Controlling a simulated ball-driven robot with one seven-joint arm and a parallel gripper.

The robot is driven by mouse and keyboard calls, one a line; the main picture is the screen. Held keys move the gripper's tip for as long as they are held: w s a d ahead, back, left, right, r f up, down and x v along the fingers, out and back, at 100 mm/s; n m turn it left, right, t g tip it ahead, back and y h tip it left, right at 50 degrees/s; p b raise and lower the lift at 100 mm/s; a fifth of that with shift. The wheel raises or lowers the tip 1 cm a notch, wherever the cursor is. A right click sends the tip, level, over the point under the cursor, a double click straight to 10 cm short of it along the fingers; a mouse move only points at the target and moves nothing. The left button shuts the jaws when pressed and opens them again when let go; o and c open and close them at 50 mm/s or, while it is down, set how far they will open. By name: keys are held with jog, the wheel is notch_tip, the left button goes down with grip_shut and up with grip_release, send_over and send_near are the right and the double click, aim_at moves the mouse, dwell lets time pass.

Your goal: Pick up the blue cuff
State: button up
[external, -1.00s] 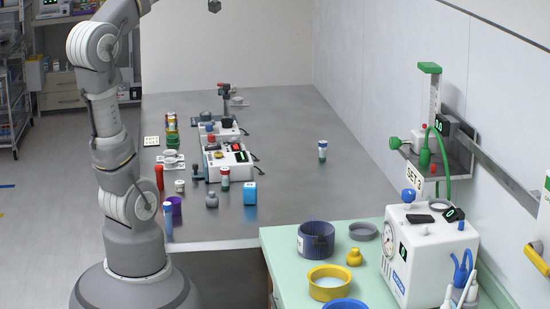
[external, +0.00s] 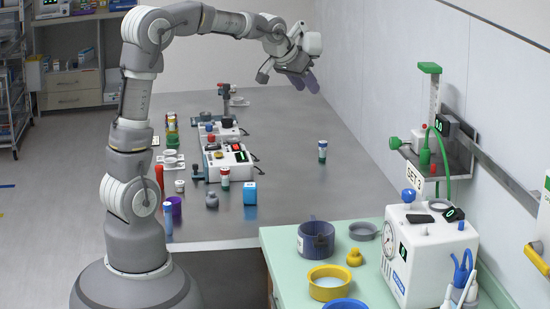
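A dark blue, ribbed, cuff-like ring (external: 316,240) stands upright on the green counter, near its back left corner. A brighter blue round rim (external: 345,304) is cut off by the bottom edge of the picture, so I cannot tell its full shape. My gripper (external: 305,83) is high above the far part of the grey table, well above and behind the green counter. Its two purple-grey fingers point down and are apart, with nothing seen between them. It touches none of the objects.
A yellow bowl (external: 329,282), a yellow knob-shaped piece (external: 354,257) and a grey ring (external: 363,231) share the green counter (external: 288,240). A white gauge machine (external: 430,257) stands at its right. Devices and bottles crowd the grey table's left side; its right side is mostly clear.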

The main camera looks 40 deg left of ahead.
aim_at(306, 223)
jog(key=s+d+f+g, duration=0.2)
jog(key=s+f, duration=0.1)
jog(key=f, duration=0.7)
jog(key=s+d+f+m+g+y, duration=0.1)
jog(key=s+d+f+g, duration=0.2)
jog(key=f, duration=0.7)
jog(key=s+d+f+g, duration=0.2)
jog(key=s+f, duration=0.3)
jog(key=f, duration=0.5)
jog(key=shift+d+m+p, duration=0.3)
jog(key=shift+d, duration=0.2)
notch_tip(306, 223, down, 5)
jog(key=shift+s+f+b, duration=0.1)
jog(key=shift+f+b, duration=0.1)
jog(key=shift+b, duration=0.95)
jog(key=shift+r, duration=0.1)
grip_shut()
